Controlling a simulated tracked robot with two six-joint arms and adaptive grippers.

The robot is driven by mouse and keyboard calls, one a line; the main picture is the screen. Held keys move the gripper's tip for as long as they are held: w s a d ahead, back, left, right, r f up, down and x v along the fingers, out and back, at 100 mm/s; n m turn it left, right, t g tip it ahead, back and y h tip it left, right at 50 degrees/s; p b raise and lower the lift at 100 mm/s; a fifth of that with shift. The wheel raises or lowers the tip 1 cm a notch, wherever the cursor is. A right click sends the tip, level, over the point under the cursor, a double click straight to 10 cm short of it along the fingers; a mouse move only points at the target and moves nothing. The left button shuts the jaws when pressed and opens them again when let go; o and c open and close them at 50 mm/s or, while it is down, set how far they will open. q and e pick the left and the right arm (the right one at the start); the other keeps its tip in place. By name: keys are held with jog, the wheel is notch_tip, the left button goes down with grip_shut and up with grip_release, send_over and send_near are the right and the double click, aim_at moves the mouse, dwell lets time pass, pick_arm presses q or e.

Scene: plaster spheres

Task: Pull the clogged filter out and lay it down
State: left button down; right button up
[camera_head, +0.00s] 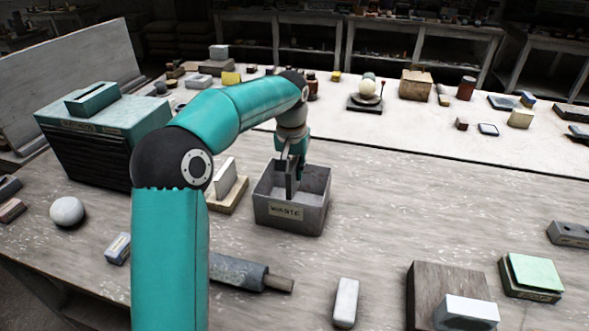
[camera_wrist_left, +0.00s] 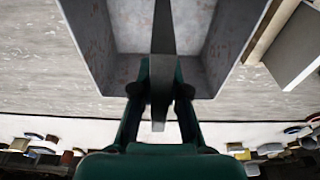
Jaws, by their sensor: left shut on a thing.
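My left gripper (camera_head: 291,155) is above the grey bin marked WASTE (camera_head: 290,212), pointing down. It is shut on a thin dark grey panel, seemingly the clogged filter (camera_head: 290,187), held on edge with its lower part inside the bin's opening. In the left wrist view my gripper (camera_wrist_left: 161,80) pinches the filter (camera_wrist_left: 163,35) edge-on, between the walls of the bin (camera_wrist_left: 91,40). I cannot tell whether the filter touches the bin floor. A teal-topped housing (camera_head: 108,112) with a raised slotted top stands at the left. My right gripper is not in view.
A pale panel (camera_head: 226,177) stands in a wooden base left of the bin. A grey cylinder (camera_head: 238,272) lies in front of it, and a white ball (camera_head: 67,211) at far left. The table right of the bin is mostly clear.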

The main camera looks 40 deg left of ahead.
aim_at(294, 190)
pick_arm(q)
jog(key=shift+f+b, duration=2.3)
jog(key=shift+f, duration=1.05)
jog(key=c, duration=1.1)
grip_release()
jog(key=shift+r, duration=0.1)
jog(key=shift+r+p, duration=2)
